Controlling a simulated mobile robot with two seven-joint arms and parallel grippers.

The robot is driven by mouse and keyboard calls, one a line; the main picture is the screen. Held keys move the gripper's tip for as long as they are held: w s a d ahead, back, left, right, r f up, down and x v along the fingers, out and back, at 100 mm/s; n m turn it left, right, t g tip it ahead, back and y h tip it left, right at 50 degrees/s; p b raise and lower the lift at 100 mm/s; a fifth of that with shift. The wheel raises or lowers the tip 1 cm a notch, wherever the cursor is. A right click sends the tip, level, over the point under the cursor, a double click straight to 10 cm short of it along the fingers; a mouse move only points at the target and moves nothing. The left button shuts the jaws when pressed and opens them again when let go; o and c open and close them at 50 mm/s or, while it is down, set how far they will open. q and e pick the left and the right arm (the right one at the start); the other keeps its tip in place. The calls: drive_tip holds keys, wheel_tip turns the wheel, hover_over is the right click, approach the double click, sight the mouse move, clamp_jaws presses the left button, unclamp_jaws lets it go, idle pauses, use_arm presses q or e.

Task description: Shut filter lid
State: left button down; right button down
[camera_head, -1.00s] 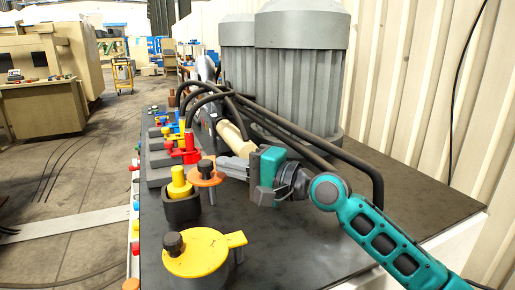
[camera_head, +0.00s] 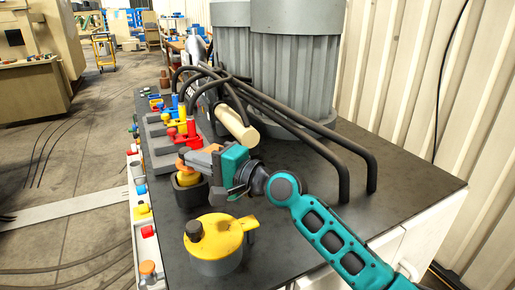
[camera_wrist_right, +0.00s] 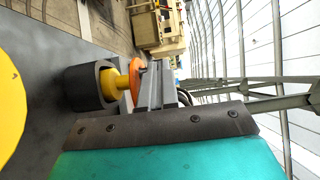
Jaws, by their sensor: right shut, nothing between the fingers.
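A yellow lid (camera_head: 217,236) with a black knob and a side tab sits flat on a grey round pot (camera_head: 218,266) at the front of the bench. Behind it stands a black cup (camera_head: 189,194) with a yellow stem (camera_head: 187,178). An orange disc (camera_wrist_right: 137,80) is at the stem's far end in the right wrist view. My right gripper (camera_head: 196,160) is shut and empty beside this disc, partly hiding it in the head view. I cannot tell whether they touch. I cannot tell which of these parts is the filter lid. My left gripper is not in view.
Red and yellow valve handles (camera_head: 191,130) on grey blocks stand behind the cup. Black hoses (camera_head: 300,140) arch over the bench to the right, near two large grey ribbed tanks (camera_head: 293,75). The dark bench top (camera_head: 400,180) is clear at the right.

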drive_tip(key=b+x, duration=0.1)
drive_tip(key=x, duration=0.5)
drive_tip(key=shift+a+b, duration=0.3)
drive_tip(key=shift+b, duration=0.1)
idle(0.3)
drive_tip(key=shift+s, duration=0.15)
idle(0.3)
